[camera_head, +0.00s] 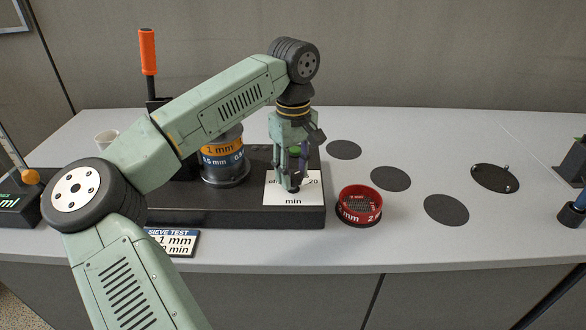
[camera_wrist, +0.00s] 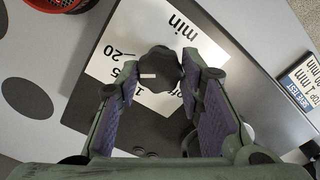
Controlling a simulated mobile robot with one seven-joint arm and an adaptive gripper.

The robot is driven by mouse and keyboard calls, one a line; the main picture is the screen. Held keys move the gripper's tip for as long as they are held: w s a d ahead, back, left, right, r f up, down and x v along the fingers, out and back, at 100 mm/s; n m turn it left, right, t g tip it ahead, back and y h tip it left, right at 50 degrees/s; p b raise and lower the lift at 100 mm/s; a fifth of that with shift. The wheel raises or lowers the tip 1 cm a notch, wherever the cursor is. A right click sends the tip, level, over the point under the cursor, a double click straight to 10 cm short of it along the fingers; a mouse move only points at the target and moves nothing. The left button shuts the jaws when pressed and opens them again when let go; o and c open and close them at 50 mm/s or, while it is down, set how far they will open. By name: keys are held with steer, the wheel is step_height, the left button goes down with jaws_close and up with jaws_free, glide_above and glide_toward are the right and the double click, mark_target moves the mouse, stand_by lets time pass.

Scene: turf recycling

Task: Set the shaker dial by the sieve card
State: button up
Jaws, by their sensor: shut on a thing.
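The sieve card (camera_head: 172,243) lies in front of the black shaker base in the head view, partly behind my arm; "SIEVE TEST" and "1 mm" show, with part of a minutes line. It also shows at the right of the wrist view (camera_wrist: 302,82). The white dial plate (camera_head: 283,196) carries "20" and "min". In the wrist view the black dial knob (camera_wrist: 164,66) has a white mark on its left side, towards the partly hidden numbers; the exact setting is unclear. My gripper (camera_head: 294,187) points down and is shut on the knob.
A sieve stack (camera_head: 223,160) with an orange "1 mm" ring stands on the shaker base (camera_head: 240,215). A red sieve (camera_head: 360,204) sits on the table just right of the base. Black discs mark the table further right, and an orange-handled lever (camera_head: 148,55) rises behind my arm.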

mark_target(294, 174)
steer(key=shift+m, duration=0.6)
steer(key=o, duration=1.2)
steer(key=shift+c, duration=0.2)
steer(key=shift+r, duration=0.1)
step_height(294, 174, up, 12)
